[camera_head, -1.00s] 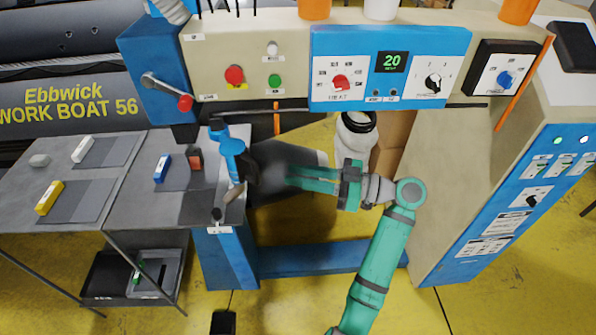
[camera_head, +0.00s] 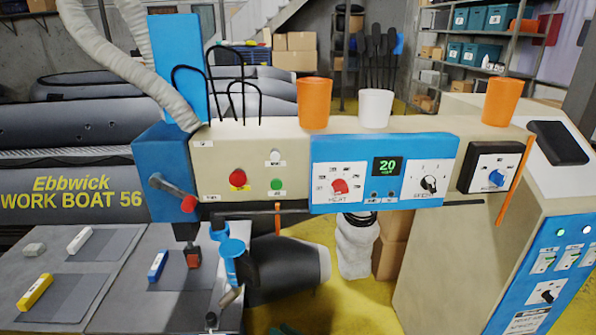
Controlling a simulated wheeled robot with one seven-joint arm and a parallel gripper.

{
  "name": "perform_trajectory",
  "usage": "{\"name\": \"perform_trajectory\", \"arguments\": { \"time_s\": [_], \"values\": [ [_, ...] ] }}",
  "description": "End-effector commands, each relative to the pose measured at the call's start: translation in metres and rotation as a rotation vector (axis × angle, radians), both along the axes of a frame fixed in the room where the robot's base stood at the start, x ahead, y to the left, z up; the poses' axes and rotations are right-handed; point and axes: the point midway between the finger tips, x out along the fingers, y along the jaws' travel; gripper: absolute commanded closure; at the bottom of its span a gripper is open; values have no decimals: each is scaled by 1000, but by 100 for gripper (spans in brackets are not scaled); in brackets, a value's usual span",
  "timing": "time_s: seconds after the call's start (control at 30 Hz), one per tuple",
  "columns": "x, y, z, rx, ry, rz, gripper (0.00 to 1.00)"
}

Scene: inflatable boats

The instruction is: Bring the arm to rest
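My gripper's fingers cannot be made out in the head view. Only a small teal sliver of my arm (camera_head: 285,329) shows at the bottom edge, left of centre, and I cannot tell which part it is. The rest of my arm is below the picture. Nothing held can be seen.
The machine's control panel (camera_head: 385,172) crosses the middle, with orange (camera_head: 314,103) and white cups (camera_head: 375,108) on top. A dark tube (camera_head: 290,270) sits beneath it, beside a blue clamp-like part (camera_head: 232,258). A grey table (camera_head: 125,310) at left holds small blocks. Yellow floor shows right of centre.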

Motion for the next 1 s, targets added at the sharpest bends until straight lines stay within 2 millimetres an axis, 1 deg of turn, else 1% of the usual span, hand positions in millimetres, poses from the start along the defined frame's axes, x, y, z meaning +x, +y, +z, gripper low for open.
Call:
{"name": "perform_trajectory", "arguments": {
  "time_s": [0.03, 0.2, 0.37, 0.5, 0.63, 0.77, 0.87, 1.0],
  "values": [
    [-8, 3, -16, -3, 29, -35, 78],
    [-33, 2, -60, -24, 108, -164, 78],
    [-63, -1, -95, -55, 164, -279, 78],
    [-93, -6, -119, -86, 200, -373, 78],
    [-123, -12, -136, -122, 220, -454, 78],
    [-154, -18, -146, -158, 228, -528, 78],
    [-179, -24, -150, -187, 225, -581, 78],
    [-213, -32, -148, -231, 210, -644, 78]
  ]
}}
